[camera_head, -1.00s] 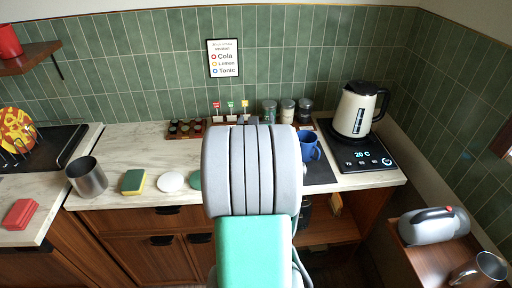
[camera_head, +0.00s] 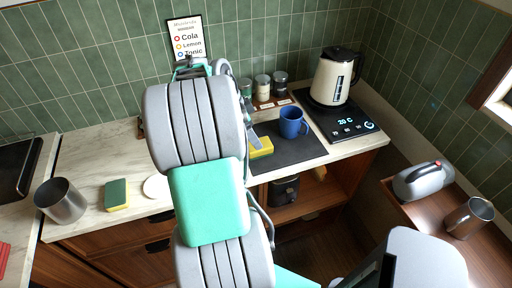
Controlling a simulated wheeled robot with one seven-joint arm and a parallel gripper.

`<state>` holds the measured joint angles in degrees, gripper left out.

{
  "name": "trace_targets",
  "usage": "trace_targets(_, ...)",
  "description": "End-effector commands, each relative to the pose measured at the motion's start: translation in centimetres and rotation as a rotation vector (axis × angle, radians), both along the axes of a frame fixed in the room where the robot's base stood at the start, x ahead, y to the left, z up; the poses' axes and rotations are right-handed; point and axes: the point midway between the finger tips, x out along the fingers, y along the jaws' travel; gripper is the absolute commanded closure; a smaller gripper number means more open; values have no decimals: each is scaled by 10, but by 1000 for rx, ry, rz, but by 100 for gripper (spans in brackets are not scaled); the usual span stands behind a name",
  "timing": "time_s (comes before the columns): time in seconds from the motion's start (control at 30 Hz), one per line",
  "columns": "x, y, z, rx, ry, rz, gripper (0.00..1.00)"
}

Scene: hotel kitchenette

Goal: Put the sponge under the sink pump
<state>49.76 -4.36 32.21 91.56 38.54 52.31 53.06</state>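A green-and-yellow sponge (camera_head: 117,195) lies on the marble counter, right of a steel cup. A second yellow block (camera_head: 260,148), which looks like a sponge, is at the left part of the dark mat, beside the blue mug. My gripper (camera_head: 256,142) is mostly hidden behind my arm; a grey finger-like part shows right at the yellow block. I cannot tell whether the gripper holds it or only touches it. I see nothing I can clearly name as a sink pump.
A blue mug (camera_head: 292,122) stands on the dark mat (camera_head: 302,151). A kettle (camera_head: 333,76) sits on its black base at the right. The steel cup (camera_head: 61,201) and a white disc (camera_head: 156,187) are on the left counter. A wooden side shelf (camera_head: 462,220) holds metal jugs.

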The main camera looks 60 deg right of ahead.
Motion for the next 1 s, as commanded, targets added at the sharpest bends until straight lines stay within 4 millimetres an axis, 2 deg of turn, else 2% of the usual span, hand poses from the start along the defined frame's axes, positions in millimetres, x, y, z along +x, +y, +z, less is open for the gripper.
trace_targets(0.27, -10, -8, -35, 3, 2, 1, 20)
trace_targets(0.4, -16, -15, -60, 2, 2, 3, 20)
trace_targets(0.5, -17, -17, -69, 0, 0, 4, 20)
trace_targets(0.7, -17, -18, -71, -2, -1, 6, 21)
trace_targets(1.0, -17, -18, -71, -2, 0, 7, 45)
